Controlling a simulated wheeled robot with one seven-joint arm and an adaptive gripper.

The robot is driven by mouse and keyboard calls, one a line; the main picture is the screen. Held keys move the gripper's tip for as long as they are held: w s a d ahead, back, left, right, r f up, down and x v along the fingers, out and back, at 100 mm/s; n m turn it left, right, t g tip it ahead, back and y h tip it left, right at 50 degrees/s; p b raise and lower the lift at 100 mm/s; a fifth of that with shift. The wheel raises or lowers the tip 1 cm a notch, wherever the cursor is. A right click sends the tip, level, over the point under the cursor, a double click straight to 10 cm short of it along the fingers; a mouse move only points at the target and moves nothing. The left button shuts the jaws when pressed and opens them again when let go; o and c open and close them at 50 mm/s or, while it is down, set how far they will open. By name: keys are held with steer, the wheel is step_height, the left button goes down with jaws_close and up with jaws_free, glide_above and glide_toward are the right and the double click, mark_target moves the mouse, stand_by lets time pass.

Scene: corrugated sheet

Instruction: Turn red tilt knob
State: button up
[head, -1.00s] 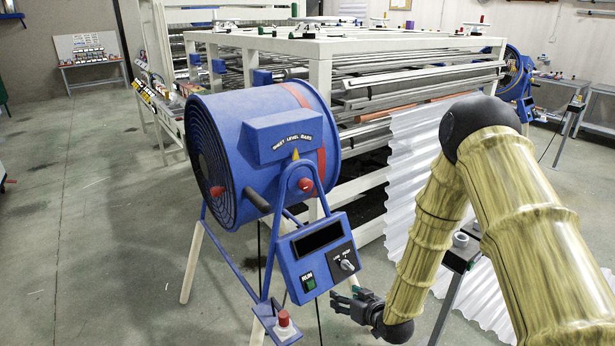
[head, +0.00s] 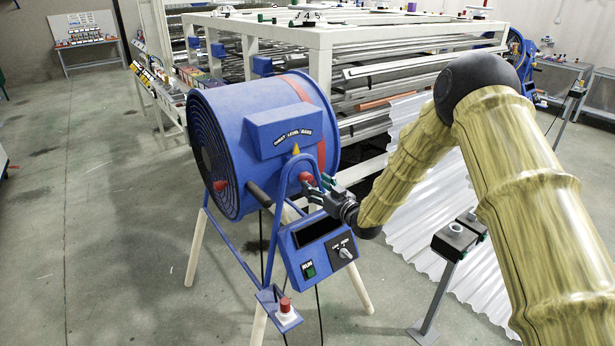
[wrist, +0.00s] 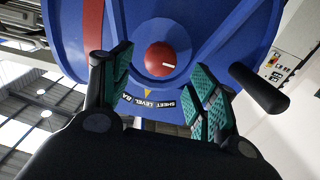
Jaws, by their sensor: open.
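The red tilt knob (head: 306,178) is on the side of the blue drum fan, at the top of its blue bracket. In the wrist view the round red knob (wrist: 160,59) has a short white mark and lies ahead, between the lines of the two fingers. My gripper (head: 325,188) is just right of the knob in the head view. Its green-padded fingers (wrist: 168,90) are open with nothing between them. I cannot tell whether a fingertip touches the knob. The blue fan (head: 235,150) has a "sheet level" label and yellow pointer (head: 296,149) above the knob.
A blue control box (head: 318,250) with a green run button and dial hangs below my gripper. A red push button (head: 285,305) sits low on the stand. A dark handle (wrist: 260,90) juts out beside the fingers. A white rack (head: 320,90) of metal sheets stands behind.

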mark_target(308, 180)
steer(key=shift+p+x, duration=0.75)
steer(key=shift+x, duration=1.75)
steer(key=c, duration=1)
